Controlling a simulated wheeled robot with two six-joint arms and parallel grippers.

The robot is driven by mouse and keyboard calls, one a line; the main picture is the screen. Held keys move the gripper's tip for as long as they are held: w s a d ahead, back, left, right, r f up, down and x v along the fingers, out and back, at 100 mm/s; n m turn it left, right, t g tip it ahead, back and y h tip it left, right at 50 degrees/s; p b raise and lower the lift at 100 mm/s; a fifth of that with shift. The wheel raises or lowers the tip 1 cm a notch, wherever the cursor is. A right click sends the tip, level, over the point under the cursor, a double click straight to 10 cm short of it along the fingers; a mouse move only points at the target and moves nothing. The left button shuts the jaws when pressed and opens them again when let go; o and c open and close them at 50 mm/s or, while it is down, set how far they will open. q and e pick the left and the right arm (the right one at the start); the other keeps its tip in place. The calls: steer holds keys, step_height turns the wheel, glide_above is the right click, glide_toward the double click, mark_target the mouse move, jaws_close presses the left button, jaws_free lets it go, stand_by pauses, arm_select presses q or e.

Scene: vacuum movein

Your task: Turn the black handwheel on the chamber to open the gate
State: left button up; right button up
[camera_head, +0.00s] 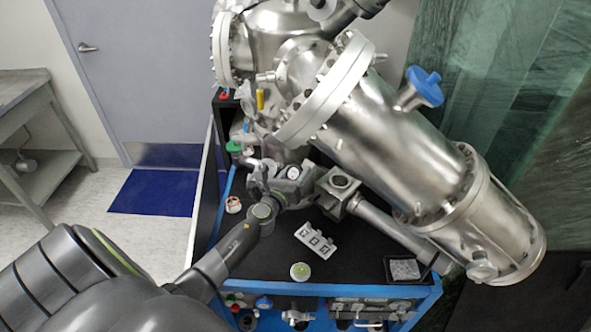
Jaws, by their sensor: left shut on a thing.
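The steel chamber (275,35) stands at the top middle, with a long flanged cylinder (395,140) slanting down to the right. My left arm comes in from the lower left. My left gripper (291,184) is at the chamber's lower front, left of a square metal block (340,186). It is shut on a small part there, which seems to be the black handwheel. The gripper hides most of that part, so I cannot tell the wheel's angle. The gate cannot be seen. My right gripper does not show.
The black bench top (265,250) carries a white three-hole holder (315,240), a round green-topped container (300,271) and a small dark tray (404,270). A blue knob (425,86) sticks out from the cylinder. Floor at the left is clear around a blue mat (153,192).

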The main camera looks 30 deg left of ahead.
arm_select(q)
steer(key=n+y+p, duration=0.1)
steer(key=n+p, duration=0.1)
steer(key=n+g+y+p, duration=0.1)
steer(key=shift+r+y, duration=0.25)
steer(key=shift+y, duration=0.05)
steer(key=n+g+p, duration=0.1)
steer(key=n, duration=0.1)
steer(key=n+y, duration=0.1)
steer(key=shift+f+n+g+y+p, duration=0.1)
steer(key=shift+n+g+y+p, duration=0.2)
steer(key=shift+n+g+p, duration=0.1)
steer(key=n+g, duration=0.1)
steer(key=n, duration=0.1)
steer(key=n+g+y, duration=0.1)
steer(key=n, duration=0.1)
steer(key=shift+f+g+y, duration=0.15)
steer(key=shift+g+y, duration=0.15)
steer(key=shift+g, duration=0.1)
steer(key=n+g, duration=0.4)
steer(key=n, duration=0.1)
steer(key=shift+s+f, duration=0.1)
steer(key=shift+n+g, duration=0.3)
steer(key=o, duration=1)
steer(key=shift+a, duration=0.1)
steer(key=shift+c, duration=0.2)
